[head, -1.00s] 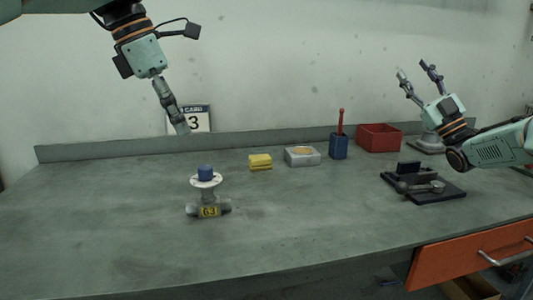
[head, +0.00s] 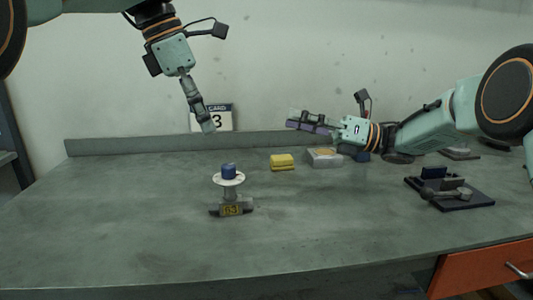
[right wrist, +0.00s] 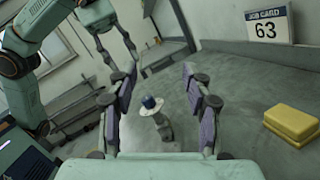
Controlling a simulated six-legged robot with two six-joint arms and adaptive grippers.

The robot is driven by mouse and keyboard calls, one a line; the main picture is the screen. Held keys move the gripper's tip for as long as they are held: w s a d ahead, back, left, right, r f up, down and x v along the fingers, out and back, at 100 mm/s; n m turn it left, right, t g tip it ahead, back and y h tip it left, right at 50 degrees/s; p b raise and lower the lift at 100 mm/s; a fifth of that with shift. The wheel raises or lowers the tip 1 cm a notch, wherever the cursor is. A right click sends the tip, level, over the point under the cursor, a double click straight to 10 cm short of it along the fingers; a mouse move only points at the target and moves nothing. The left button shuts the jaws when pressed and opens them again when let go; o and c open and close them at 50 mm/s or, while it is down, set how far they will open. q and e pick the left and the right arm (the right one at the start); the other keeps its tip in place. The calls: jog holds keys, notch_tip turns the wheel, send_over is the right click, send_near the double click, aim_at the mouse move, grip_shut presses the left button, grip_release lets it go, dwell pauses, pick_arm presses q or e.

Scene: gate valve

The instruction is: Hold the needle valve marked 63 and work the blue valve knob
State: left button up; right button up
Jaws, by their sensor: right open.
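The needle valve (head: 232,209) with a yellow 63 label stands upright on the bench, left of the middle in the head view. A white disc (head: 221,180) and the blue knob (head: 229,171) sit on top. In the right wrist view the knob (right wrist: 148,102) shows between my right fingers, farther off. My left gripper (head: 206,122) hangs above the valve, apart from it, fingers down. It looks edge-on in the head view; the right wrist view shows its two fingers (right wrist: 124,54) spread. My right gripper (head: 292,119) is open and empty, raised right of the valve and pointing left.
A yellow block (head: 282,162) lies right of the valve, beside a grey box (head: 324,159) partly behind my right arm. A dark fixture (head: 451,193) sits at the right. A job card (head: 222,117) stands at the back. The bench around the valve is clear.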

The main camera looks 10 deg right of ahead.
jog(key=s+a+f+n+g+h, duration=0.2)
jog(key=s+a+f+n+g, duration=0.3)
jog(key=a+n, duration=0.35)
send_near(230, 198)
jog(key=shift+w+a, duration=0.3)
jog(key=shift+a, duration=0.3)
jog(key=shift+w+a, duration=0.3)
jog(key=shift+a, duration=0.35)
jog(key=a, duration=0.7)
jog(key=shift+a+r, duration=0.2)
jog(key=shift+r, duration=0.05)
jog(key=shift+a, duration=0.1)
jog(key=shift+c, duration=0.4)
grip_shut()
